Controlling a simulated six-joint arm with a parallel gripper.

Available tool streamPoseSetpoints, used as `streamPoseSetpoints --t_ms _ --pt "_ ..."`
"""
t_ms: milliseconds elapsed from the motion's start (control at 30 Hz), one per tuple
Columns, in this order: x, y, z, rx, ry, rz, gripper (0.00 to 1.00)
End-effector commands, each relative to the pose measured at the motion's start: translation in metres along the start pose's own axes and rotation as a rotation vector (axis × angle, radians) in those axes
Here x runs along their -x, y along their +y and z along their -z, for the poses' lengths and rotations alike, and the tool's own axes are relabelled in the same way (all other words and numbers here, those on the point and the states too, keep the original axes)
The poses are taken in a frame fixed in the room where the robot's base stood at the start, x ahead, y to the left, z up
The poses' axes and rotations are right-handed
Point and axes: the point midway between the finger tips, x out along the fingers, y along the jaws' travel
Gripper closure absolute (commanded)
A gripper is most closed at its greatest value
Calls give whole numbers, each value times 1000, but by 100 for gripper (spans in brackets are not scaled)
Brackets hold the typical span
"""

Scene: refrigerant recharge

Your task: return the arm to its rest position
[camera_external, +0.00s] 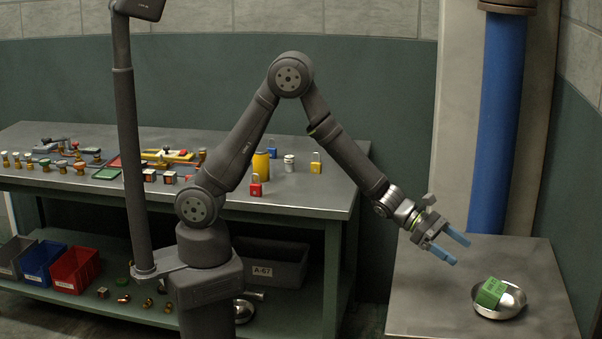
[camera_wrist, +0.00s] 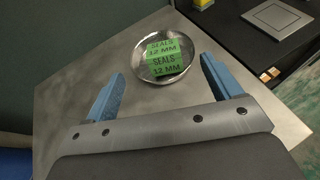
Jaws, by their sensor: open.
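My gripper (camera_external: 460,250) is open and empty, with its blue fingers apart. It is held above the left part of the grey side table (camera_external: 430,300), to the upper left of a round metal dish (camera_external: 509,311). A green box (camera_external: 490,292) sits tilted in the dish. In the wrist view my blue fingers (camera_wrist: 160,90) are spread, with the dish (camera_wrist: 141,70) beyond them. The green box (camera_wrist: 170,68) there reads "SEALS 12 MM". Nothing is between the fingers, and the gripper appears apart from the dish and box.
A workbench (camera_external: 300,205) with padlocks, valves and tools stands behind my arm. Its lower shelf holds a red bin (camera_external: 75,270), a blue bin (camera_external: 42,262) and a grey bin (camera_external: 270,265). A thick blue pipe (camera_external: 500,120) rises behind the side table.

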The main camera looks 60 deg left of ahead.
Motion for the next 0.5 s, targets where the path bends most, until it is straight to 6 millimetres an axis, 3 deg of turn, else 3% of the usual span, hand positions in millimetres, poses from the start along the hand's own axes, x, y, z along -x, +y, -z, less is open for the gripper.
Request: streamPoseSetpoints --t_ms 33,500 --pt "-14 -1 1 -1 1 4 17" --pt "-99 -2 2 -1 2 3 17"
